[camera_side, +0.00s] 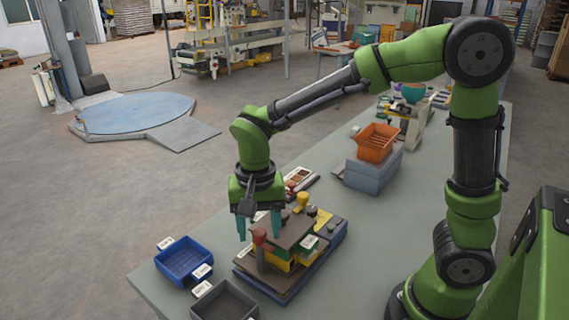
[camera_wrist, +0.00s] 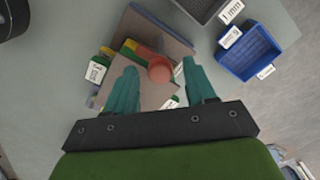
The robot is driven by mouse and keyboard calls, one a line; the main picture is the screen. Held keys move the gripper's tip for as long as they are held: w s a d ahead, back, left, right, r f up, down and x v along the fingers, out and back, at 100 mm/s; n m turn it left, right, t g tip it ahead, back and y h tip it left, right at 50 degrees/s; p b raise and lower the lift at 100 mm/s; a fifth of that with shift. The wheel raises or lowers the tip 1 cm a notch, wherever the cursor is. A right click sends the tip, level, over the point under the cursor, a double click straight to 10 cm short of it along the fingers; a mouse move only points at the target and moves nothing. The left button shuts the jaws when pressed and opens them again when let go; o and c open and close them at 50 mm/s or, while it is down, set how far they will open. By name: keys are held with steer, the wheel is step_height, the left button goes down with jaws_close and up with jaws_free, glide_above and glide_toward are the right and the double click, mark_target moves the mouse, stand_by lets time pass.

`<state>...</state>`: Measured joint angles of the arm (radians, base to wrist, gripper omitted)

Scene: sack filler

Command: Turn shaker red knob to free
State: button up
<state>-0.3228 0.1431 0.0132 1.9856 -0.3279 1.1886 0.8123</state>
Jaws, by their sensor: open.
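The shaker (camera_side: 290,250) is a low unit with a brown top plate, yellow and green parts and a dark base on the table. Its red knob (camera_side: 259,237) stands upright on a brown post at the near-left end. In the wrist view the round red knob (camera_wrist: 160,69) appears between my teal fingertips, with gaps to either side. My gripper (camera_side: 259,235) points down and is open around or just above the knob; I cannot tell the exact height. In the wrist view my gripper (camera_wrist: 159,70) holds nothing. White tags on the shaker are too small to read.
A blue tray (camera_side: 184,278) and a dark grey tray (camera_side: 224,305) stand to the left and front of the shaker. A yellow knob (camera_side: 302,198) and another red part (camera_side: 290,187) stand behind. An orange bin (camera_side: 376,131) sits on a grey box (camera_side: 373,177) farther back.

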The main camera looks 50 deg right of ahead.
step_height(320, 180, up, 17)
stand_by(0.4)
steer(key=n+t+y, duration=0.1)
steer(key=n+t, duration=0.1)
steer(key=n, duration=0.3)
glide_above(258, 231)
steer(key=s+d, duration=0.2)
step_height(258, 231, down, 4)
steer(key=s+d+f+t+y, duration=0.1)
steer(key=s+d+f+t, duration=0.2)
steer(key=s+d+t, duration=0.2)
steer(key=s+d, duration=0.1)
steer(key=s, duration=0.1)
steer(key=shift+s+f, duration=0.15)
steer(key=shift+s, duration=0.2)
steer(key=shift+d, duration=0.1)
